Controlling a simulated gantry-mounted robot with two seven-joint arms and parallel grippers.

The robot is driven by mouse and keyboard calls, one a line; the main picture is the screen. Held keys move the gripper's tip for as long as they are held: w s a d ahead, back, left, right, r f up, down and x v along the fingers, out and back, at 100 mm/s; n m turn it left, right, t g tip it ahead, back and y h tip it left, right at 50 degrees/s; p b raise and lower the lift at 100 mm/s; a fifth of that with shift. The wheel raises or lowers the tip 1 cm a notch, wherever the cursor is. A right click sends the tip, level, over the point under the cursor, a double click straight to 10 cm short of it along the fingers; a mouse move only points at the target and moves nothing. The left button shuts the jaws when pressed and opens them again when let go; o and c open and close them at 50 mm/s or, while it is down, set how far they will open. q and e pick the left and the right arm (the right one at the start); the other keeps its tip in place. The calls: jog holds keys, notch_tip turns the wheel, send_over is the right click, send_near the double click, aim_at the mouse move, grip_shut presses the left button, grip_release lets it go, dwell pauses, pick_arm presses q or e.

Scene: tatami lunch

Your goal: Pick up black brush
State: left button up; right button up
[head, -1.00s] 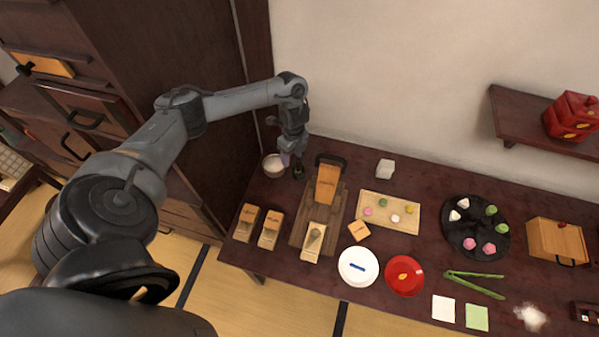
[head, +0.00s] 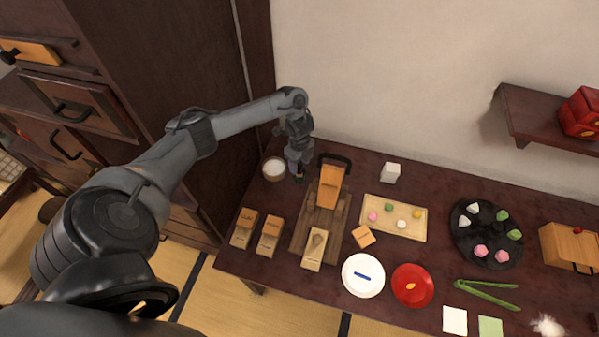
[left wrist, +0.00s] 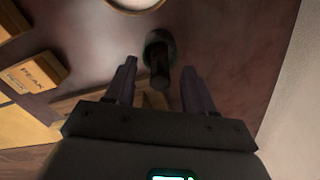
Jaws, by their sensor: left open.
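The black brush shows in the left wrist view as a dark upright thing with a round end and a narrower shaft (left wrist: 159,50), standing on the dark table. My left gripper (left wrist: 159,75) is open, with one finger on each side of the brush in that picture. I cannot tell whether either finger touches it. In the head view my left gripper (head: 298,168) points down at the table's back left, beside a white bowl, and largely hides the brush. My right gripper is not in view.
The white bowl (head: 273,168) is close on the left. Two small wooden boxes (head: 243,228) are in front. The wall is behind. Plates and sweets lie farther right.

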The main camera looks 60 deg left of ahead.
pick_arm(q)
jog(key=shift+f, duration=1.15)
jog(key=shift+c, duration=0.5)
grip_shut()
